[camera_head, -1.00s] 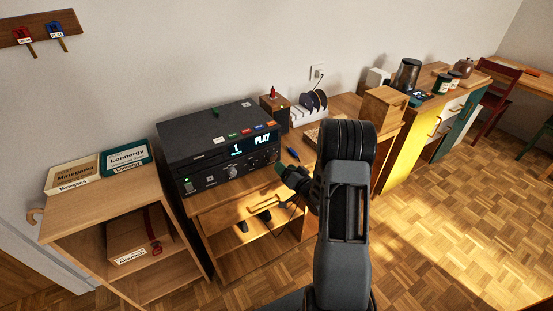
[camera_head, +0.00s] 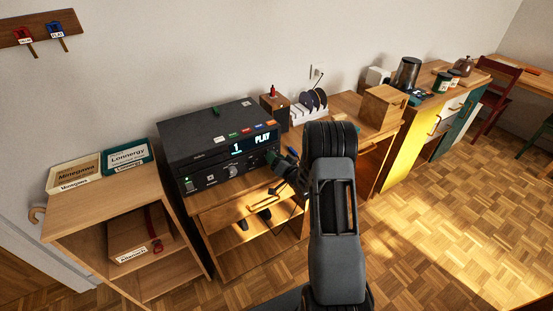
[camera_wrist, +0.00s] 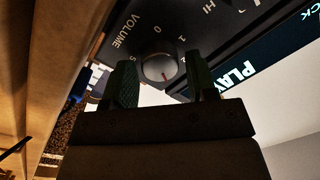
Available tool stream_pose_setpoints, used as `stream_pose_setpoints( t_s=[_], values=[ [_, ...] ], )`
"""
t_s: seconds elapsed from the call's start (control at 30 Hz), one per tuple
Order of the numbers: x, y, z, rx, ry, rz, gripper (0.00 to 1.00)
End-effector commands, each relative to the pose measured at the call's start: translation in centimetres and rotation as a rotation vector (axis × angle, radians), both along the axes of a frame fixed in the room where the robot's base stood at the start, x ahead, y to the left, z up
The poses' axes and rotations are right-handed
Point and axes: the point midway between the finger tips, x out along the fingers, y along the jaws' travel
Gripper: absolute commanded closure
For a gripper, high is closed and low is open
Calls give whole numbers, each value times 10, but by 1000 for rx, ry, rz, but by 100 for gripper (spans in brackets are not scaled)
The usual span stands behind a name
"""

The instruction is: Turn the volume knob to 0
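The black player (camera_head: 205,141) stands on a wooden shelf unit, its display reading "1" and "PLAY". In the wrist view the round volume knob (camera_wrist: 158,69) sits on its dark front panel, beside the word VOLUME. Small scale digits ring the knob, and a short red mark shows on its face. My gripper (camera_wrist: 160,58) is open, with one finger on each side of the knob; I cannot tell whether they touch it. In the head view my gripper (camera_head: 276,162) is at the right end of the player's front and hides that part.
A low shelf (camera_head: 110,207) with labelled boxes is at the left. A wooden box (camera_head: 384,107) and a rack of discs (camera_head: 308,106) stand to the right of the player. The parquet floor (camera_head: 450,230) at the right is clear.

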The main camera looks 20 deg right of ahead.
Motion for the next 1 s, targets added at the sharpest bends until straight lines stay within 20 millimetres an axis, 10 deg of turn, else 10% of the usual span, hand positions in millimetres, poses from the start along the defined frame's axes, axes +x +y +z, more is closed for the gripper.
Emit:
stream_pose_setpoints(
  t_s=[0.4, 1.0],
  values=[
    [0, -4, 0, 0, 0, -1, 85],
    [0, 0, -4, -292, -37, -2, 85]
  ],
)
